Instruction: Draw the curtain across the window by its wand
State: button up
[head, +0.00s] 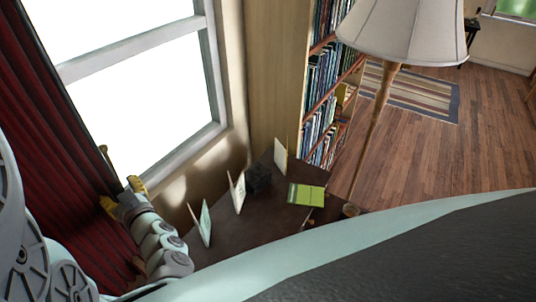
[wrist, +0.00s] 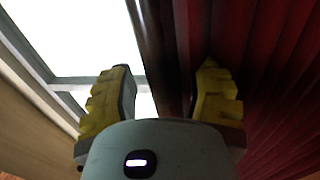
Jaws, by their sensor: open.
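The dark red curtain (head: 62,130) hangs in folds at the left of the window (head: 140,85) in the head view. It also fills the right side of the wrist view (wrist: 265,70). My gripper (head: 122,194) is at the curtain's window-side edge, its yellow fingers apart. In the wrist view the open fingers (wrist: 165,68) stand either side of a dark upright strip, with bright window glass to the left. A thin slanting piece (head: 106,158), perhaps the wand, shows just above the fingers. I cannot tell whether anything touches the fingers.
A dark tabletop (head: 262,222) below the window bears upright cards (head: 237,192) and a green book (head: 306,195). A bookcase (head: 275,65) stands right of the window. A floor lamp (head: 408,30) stands farther right. Open wooden floor (head: 430,150) and a striped rug (head: 410,92) lie beyond.

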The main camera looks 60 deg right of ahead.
jog(key=shift+o, duration=0.3)
grip_shut()
dwell(0.3)
